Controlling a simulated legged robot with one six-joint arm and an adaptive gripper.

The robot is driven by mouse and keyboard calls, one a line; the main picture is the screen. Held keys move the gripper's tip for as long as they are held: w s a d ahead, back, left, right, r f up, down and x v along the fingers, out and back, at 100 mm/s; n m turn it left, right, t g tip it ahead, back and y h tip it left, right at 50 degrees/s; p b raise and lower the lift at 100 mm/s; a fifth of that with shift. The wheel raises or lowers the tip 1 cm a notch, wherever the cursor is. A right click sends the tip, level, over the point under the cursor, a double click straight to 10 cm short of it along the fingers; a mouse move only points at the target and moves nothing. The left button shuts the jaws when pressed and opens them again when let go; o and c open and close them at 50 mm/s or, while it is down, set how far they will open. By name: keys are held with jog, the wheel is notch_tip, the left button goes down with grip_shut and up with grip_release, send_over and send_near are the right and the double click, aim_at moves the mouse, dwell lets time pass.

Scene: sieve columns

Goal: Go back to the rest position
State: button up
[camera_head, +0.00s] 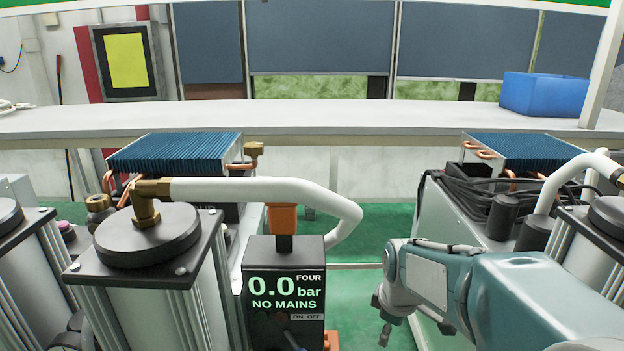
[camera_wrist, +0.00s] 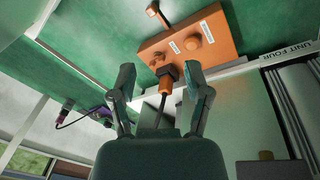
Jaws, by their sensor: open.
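My gripper (camera_wrist: 161,88) is open in the wrist view, its two fingers spread apart. An orange plug (camera_wrist: 165,82) with a dark cable shows in the gap between them, and neither finger visibly touches it. The plug is beside an orange box (camera_wrist: 205,30) with round knobs and white labels. In the head view my arm (camera_head: 500,290) reaches in from the lower right, with its wrist bent down low at the centre right. I cannot make out the fingertips there.
A column unit with a black lid (camera_head: 150,238) and white hose (camera_head: 260,190) stands left. Its panel (camera_head: 284,292) reads FOUR, 0.0 bar, NO MAINS. Another unit (camera_head: 470,215) stands right, near my arm. A white bench (camera_head: 300,118) with a blue bin (camera_head: 545,94) runs behind.

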jog(key=s+r+m+t, duration=0.1)
jog(key=s+r+m, duration=0.3)
jog(key=s, duration=0.5)
jog(key=s+r+m+t, duration=0.2)
jog(key=s+r+m, duration=0.2)
jog(key=s+m, duration=0.3)
jog(key=s, duration=0.2)
jog(key=shift+s+d+m+t, duration=0.2)
jog(key=shift+s+m+t, duration=0.1)
jog(key=shift+s, duration=0.05)
